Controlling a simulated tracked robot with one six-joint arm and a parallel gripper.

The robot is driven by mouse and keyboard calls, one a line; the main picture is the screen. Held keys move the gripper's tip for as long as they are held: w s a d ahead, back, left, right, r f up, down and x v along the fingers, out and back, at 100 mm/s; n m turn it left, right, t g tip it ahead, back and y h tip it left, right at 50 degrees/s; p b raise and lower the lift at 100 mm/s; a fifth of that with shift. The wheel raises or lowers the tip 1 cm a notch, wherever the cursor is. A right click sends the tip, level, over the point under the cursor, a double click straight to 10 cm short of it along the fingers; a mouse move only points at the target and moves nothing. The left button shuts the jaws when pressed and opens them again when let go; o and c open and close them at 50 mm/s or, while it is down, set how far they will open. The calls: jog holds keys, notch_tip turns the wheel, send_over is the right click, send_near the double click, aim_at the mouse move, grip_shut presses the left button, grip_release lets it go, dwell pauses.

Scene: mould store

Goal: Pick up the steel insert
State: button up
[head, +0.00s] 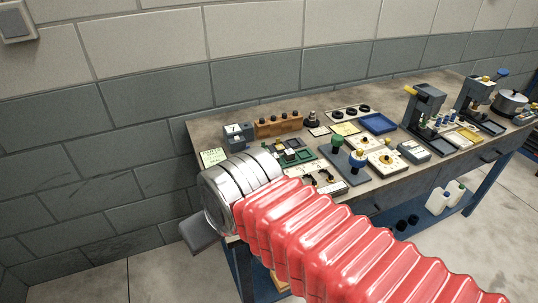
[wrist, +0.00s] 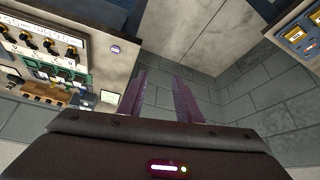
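I cannot pick out the steel insert for certain in either view. A green fixture (head: 294,156) with small parts in it lies on the workbench, just beyond my arm in the head view. It also shows at the left of the wrist view as a green board (wrist: 58,68). My gripper (wrist: 160,88) shows in the wrist view with its two purple-grey fingers apart and nothing visible between them. It is off the bench's edge, to the right of the fixture in that view. In the head view my silver-ringed, red-sleeved arm hides part of the bench front.
The workbench (head: 216,125) is crowded: a wooden rack (head: 279,125), a blue tray (head: 378,123), a grey box (head: 238,135) and presses (head: 425,105) at the right. A brick wall (head: 130,110) runs close behind. White bottles (head: 440,200) stand on the lower shelf.

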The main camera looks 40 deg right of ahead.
jog(key=shift+w+a, duration=0.1)
jog(key=shift+w, duration=0.2)
jog(key=o, duration=0.3)
jog(key=shift+w+r, duration=0.1)
jog(key=shift+w, duration=0.1)
jog(key=shift+o, duration=0.5)
jog(key=shift+w+d+r, duration=0.15)
jog(key=shift+w+d, duration=0.1)
jog(key=w+d+r+m, duration=0.2)
jog(key=w+d, duration=1.1)
jog(key=d, duration=0.1)
jog(key=w+d+f, duration=0.2)
jog(key=d, duration=0.8)
jog(key=w+d+f+m+g+h, duration=0.1)
jog(key=w+d+f, duration=0.1)
jog(key=d, duration=0.8)
jog(key=shift+w+d+f, duration=0.2)
jog(key=shift+w+d, duration=0.1)
jog(key=shift+w, duration=0.25)
